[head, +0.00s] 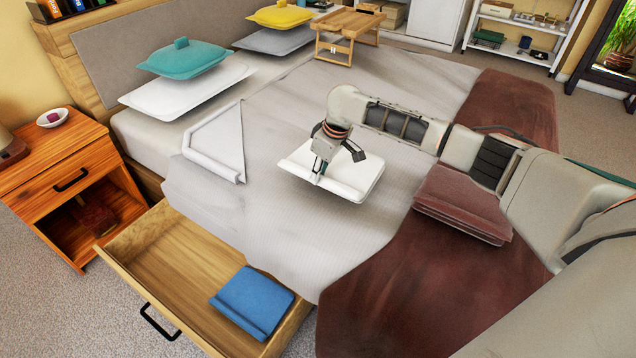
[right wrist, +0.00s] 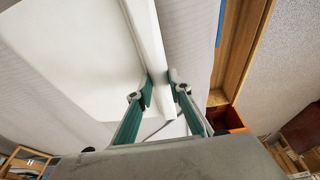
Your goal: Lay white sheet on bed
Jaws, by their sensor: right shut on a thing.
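The white sheet (head: 350,183) is a folded flat stack with a rolled front edge, over the middle of the bed (head: 290,225). My right gripper (head: 318,178) comes down from above and is shut on the sheet's rolled edge. In the right wrist view the sheet (right wrist: 75,60) fills the left side, and its edge passes between the fingertips (right wrist: 162,82). I cannot tell whether the sheet touches the bed's grey cover. My left gripper is not in view.
A white, thick-edged piece (head: 218,145) lies on the bed to the left. A folded brown cloth (head: 462,205) lies on the brown throw (head: 400,285). Pillows and a wooden bed tray (head: 347,24) are farther back. An open drawer (head: 165,265) holds a blue cloth (head: 252,302).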

